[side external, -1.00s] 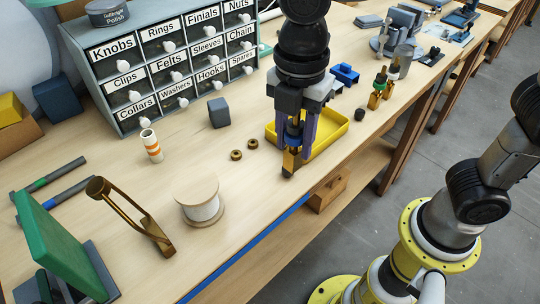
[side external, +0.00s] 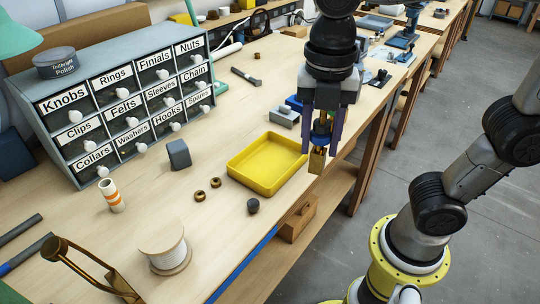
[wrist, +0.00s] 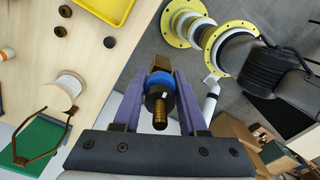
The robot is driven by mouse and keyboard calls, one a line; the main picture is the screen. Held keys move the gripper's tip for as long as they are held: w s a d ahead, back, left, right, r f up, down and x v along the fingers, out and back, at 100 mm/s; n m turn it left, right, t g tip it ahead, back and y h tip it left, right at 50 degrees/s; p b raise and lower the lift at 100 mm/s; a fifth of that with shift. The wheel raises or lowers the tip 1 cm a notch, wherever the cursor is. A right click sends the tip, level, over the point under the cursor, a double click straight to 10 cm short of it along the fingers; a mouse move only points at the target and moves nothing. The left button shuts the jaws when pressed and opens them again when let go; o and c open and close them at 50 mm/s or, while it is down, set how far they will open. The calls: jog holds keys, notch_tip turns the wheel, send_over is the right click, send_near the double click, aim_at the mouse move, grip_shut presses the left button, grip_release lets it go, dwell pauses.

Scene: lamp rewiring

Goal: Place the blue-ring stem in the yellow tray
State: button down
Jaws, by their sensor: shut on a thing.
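The yellow tray (side external: 243,181) lies empty on the bench, and a corner of it shows at the top of the wrist view (wrist: 122,14). My gripper (side external: 320,143) is upright, just to the right of the tray in the side view, and is shut on the blue-ring stem (wrist: 160,105). The stem has a blue ring around a dark collar and a brass threaded end. In the side view, its brass lower end (side external: 317,160) hangs below the purple fingers. I cannot tell its exact height above the bench.
A dark knob (side external: 253,206) and two brass rings (side external: 207,189) lie in front of the tray. A wire spool (side external: 165,250), a grey block (side external: 179,154) and a drawer cabinet (side external: 130,100) stand to the left. The bench's front edge is close to my gripper.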

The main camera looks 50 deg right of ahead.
jog(key=w+d+m, duration=0.2)
jog(key=d+m, duration=0.1)
jog(key=d, duration=0.5)
send_over(269, 165)
jog(key=shift+f, duration=6.25)
jog(key=shift+c, duration=2.3)
grip_release()
jog(key=shift+f, duration=0.2)
